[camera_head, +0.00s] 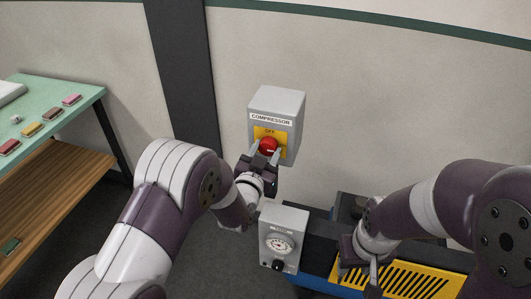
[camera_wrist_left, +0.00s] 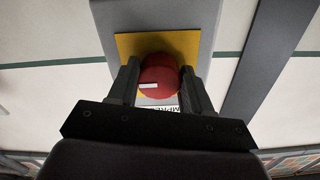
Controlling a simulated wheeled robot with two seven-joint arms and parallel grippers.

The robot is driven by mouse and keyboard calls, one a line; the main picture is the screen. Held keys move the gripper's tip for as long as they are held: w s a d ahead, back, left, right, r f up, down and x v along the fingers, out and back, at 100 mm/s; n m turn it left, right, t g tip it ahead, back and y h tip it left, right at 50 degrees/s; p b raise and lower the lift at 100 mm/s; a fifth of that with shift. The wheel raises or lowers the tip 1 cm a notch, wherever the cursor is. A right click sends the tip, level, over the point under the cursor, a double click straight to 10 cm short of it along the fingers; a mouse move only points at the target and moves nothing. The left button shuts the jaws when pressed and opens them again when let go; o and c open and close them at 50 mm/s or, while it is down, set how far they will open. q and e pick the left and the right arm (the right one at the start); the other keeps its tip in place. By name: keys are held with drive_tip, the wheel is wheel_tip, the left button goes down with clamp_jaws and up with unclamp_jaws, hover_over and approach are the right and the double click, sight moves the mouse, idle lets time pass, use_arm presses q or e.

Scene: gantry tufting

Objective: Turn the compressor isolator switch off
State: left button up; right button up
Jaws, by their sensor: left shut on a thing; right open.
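The compressor isolator is a grey wall box (camera_head: 277,100) labelled COMPRESSOR, with a yellow plate (camera_head: 287,137) marked OFF. Its round red knob (camera_head: 269,146) sits on the plate. In the left wrist view the knob (camera_wrist_left: 160,78) shows a short white bar mark, lying roughly level in that picture. My left gripper (camera_head: 265,152) is at the knob, its fingers on either side of it; in the left wrist view the gripper (camera_wrist_left: 158,88) is shut on the knob. My right gripper (camera_head: 368,268) is low at the right, open, away from the isolator.
A grey gauge box (camera_head: 284,238) with a dial and black knob stands below the isolator. A blue machine with a yellow slotted grille (camera_head: 405,281) is at the lower right. A green-topped table (camera_head: 62,97) with coloured blocks stands at the left.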

use_arm(q)
drive_tip(key=shift+f+n+b, duration=0.15)
drive_tip(key=shift+n+b, duration=0.35)
drive_tip(key=shift+b, duration=0.1)
drive_tip(key=n+b, duration=0.4)
drive_tip(key=b, duration=0.1)
drive_tip(key=n+b, duration=1)
drive_tip(key=shift+s+d, duration=0.1)
drive_tip(key=shift+d, duration=0.15)
drive_tip(key=shift+r+n+b, duration=0.3)
drive_tip(key=shift+n+b, duration=1)
drive_tip(key=shift+b, duration=0.1)
drive_tip(key=o, duration=1)
drive_tip(key=shift+o, duration=0.2)
